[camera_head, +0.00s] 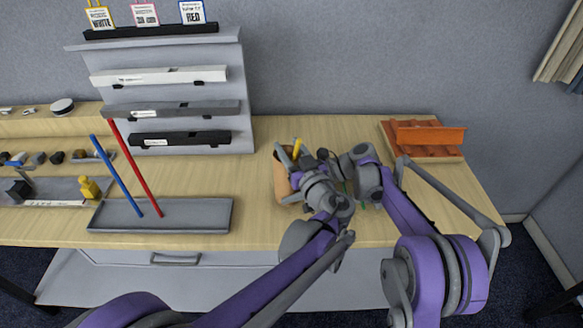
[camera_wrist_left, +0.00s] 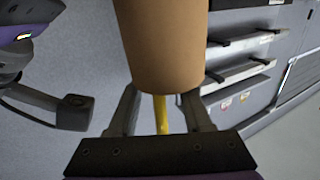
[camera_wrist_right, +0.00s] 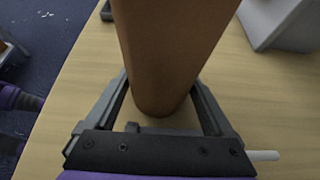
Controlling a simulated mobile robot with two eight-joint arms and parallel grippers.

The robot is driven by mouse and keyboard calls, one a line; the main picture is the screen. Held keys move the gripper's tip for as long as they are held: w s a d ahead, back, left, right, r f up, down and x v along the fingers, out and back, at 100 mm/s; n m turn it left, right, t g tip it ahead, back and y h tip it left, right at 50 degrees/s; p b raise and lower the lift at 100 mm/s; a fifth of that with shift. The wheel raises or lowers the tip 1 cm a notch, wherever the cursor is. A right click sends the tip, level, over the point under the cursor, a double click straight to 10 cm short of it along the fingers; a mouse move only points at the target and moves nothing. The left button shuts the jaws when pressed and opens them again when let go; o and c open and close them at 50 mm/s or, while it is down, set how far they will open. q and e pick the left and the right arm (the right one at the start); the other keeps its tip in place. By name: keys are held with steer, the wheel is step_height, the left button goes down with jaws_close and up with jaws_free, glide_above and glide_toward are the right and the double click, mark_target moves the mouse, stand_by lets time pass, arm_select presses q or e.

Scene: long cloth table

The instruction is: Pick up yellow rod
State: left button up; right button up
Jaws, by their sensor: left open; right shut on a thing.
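The yellow rod (camera_head: 297,147) sticks up at the brown cylindrical holder (camera_head: 281,178) on the table. In the left wrist view the rod (camera_wrist_left: 161,115) stands out past the end of the holder (camera_wrist_left: 167,50), between my left gripper's fingers. My left gripper (camera_head: 292,157) is open around the rod, with a gap on each side. My right gripper (camera_wrist_right: 160,88) is shut on the brown holder (camera_wrist_right: 170,45), with a finger on each side of it. In the head view my arms hide most of the holder and the right fingertips.
A grey tray (camera_head: 190,226) left of the holder has a blue rod (camera_head: 115,175) and a red rod (camera_head: 134,167) standing over it. A grey rack (camera_head: 230,85) with several bars stands behind. An orange-brown tray (camera_head: 430,137) sits at the right.

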arm_select(q)
steer(key=shift+s, duration=0.1)
jaws_close()
stand_by(1.2)
